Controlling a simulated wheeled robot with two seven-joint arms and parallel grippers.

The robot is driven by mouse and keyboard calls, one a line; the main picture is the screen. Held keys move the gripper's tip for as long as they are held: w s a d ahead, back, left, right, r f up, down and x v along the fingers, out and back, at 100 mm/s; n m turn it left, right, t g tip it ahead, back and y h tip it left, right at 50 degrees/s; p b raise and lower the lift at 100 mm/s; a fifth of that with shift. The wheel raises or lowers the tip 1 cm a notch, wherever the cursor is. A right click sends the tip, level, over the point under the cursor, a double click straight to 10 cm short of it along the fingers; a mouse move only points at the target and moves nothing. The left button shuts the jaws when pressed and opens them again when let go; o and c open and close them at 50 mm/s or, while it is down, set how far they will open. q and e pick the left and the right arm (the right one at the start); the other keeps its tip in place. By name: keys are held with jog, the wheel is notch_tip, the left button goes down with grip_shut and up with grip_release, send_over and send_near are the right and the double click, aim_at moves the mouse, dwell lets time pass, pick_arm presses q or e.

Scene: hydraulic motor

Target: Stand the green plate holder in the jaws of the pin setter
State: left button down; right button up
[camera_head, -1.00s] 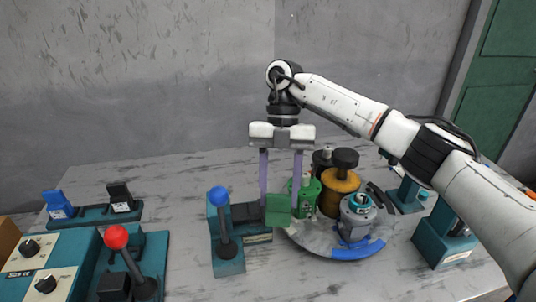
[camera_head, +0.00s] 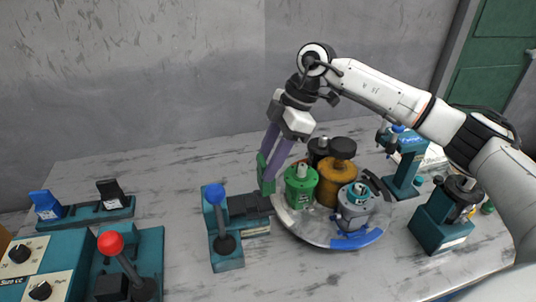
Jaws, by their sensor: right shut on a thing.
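My right gripper (camera_head: 271,161) is shut on the green plate holder (camera_head: 266,178), a flat green piece at its purple fingertips. The gripper leans, with its fingers slanting down to the left. The holder is upright and slightly tilted, just behind the right end of a teal fixture (camera_head: 228,258) with a blue-knobbed lever and dark jaw blocks (camera_head: 245,206). This fixture looks like the pin setter. I cannot tell whether the holder touches the jaws. My left gripper is not in view.
A round metal turntable (camera_head: 305,232) carrying green, amber, black and grey parts stands right beside the held piece. Teal presses (camera_head: 436,232) stand at the right. A red-knobbed lever (camera_head: 111,243), a control box and a switch stand at the left.

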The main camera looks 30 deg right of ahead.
jog(key=shift+f, duration=1.8)
jog(key=shift+f+b, duration=0.4)
jog(key=shift+f, duration=0.5)
jog(key=o, duration=1.2)
jog(key=shift+o, duration=0.2)
jog(key=shift+r+p, duration=0.45)
jog(key=shift+r, duration=3.05)
